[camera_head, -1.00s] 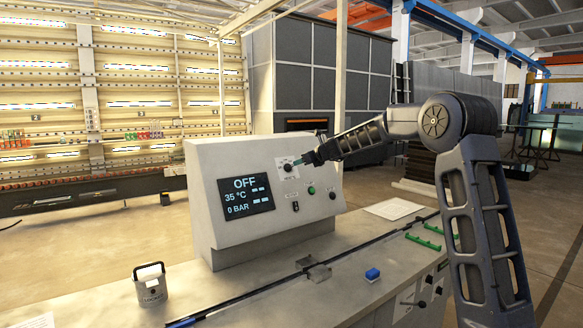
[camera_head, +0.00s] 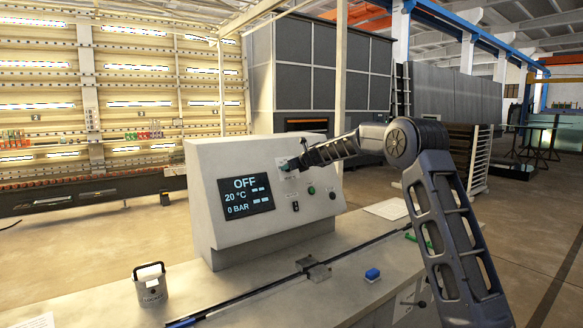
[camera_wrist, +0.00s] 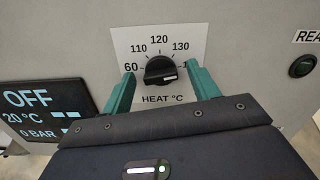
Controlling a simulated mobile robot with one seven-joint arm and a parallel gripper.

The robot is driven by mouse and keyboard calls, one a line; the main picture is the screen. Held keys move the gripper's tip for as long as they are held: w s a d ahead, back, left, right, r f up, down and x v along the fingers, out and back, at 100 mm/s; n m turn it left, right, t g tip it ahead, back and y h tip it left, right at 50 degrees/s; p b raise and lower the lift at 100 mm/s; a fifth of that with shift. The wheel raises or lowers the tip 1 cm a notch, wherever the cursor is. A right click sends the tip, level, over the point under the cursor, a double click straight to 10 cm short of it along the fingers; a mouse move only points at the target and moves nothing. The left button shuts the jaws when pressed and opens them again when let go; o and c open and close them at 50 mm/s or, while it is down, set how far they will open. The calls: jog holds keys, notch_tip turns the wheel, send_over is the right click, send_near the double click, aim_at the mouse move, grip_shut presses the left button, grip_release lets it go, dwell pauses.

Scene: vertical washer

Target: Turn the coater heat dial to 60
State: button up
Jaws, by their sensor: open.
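The heat dial (camera_wrist: 158,70) is a black knob on a white plate marked 60, 110, 120, 130 and a cut-off number, with "HEAT °C" below. A white mark shows on the knob's lower right part. My gripper (camera_wrist: 162,72) is open, with one teal finger on each side of the knob; I cannot tell whether they touch it. In the head view, my gripper (camera_head: 293,163) is at the control box and mostly hides the dial. The display (camera_head: 246,195) reads OFF, 20 °C and 0 BAR; it also shows in the wrist view (camera_wrist: 45,112).
The control box (camera_head: 225,160) stands on a long bench (camera_head: 240,295). A green button (camera_wrist: 302,66) sits right of the dial. A white canister (camera_head: 151,287) and a blue block (camera_head: 372,274) stand on the bench.

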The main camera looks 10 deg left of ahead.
jog(key=c, duration=1)
